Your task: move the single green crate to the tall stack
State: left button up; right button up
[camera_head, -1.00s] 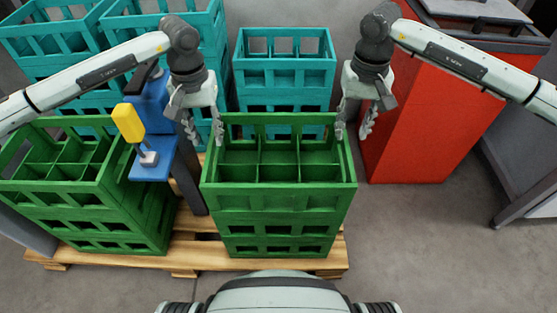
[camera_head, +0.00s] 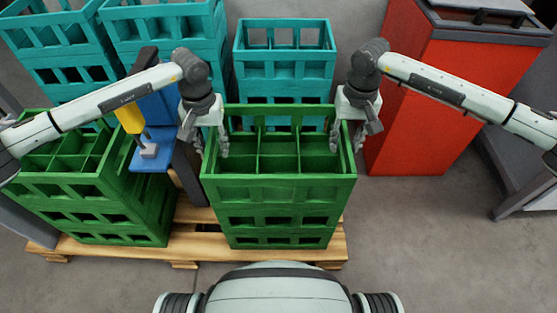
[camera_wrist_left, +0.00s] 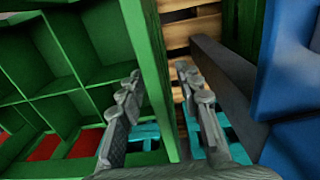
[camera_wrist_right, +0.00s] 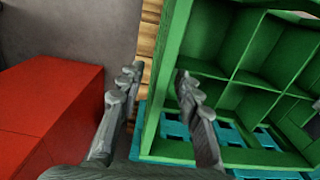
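The middle green crate (camera_head: 278,190) is an open, divided crate at the top of a green column on a pallet. My left gripper (camera_head: 210,147) is open at its left wall. In the left wrist view the wall (camera_wrist_left: 150,75) runs between the two fingers. My right gripper (camera_head: 346,138) is open at the right wall. In the right wrist view that wall (camera_wrist_right: 165,90) also lies between the fingers. Neither gripper looks closed on the crate. Another green crate stack (camera_head: 75,190) stands at the left. Crate seams are hard to separate, so stack heights are unclear.
A blue post fixture (camera_head: 155,162) with a yellow part (camera_head: 130,118) stands between the green columns, close to my left gripper. Turquoise crates (camera_head: 285,72) stand behind. A red cabinet (camera_head: 425,100) is at the right. The wooden pallet (camera_head: 185,250) lies underneath.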

pick_arm(q)
grip_shut()
pick_arm(e)
grip_shut()
pick_arm(q)
jog(key=shift+w+r, duration=0.1)
pick_arm(e)
jog(key=shift+r, duration=0.1)
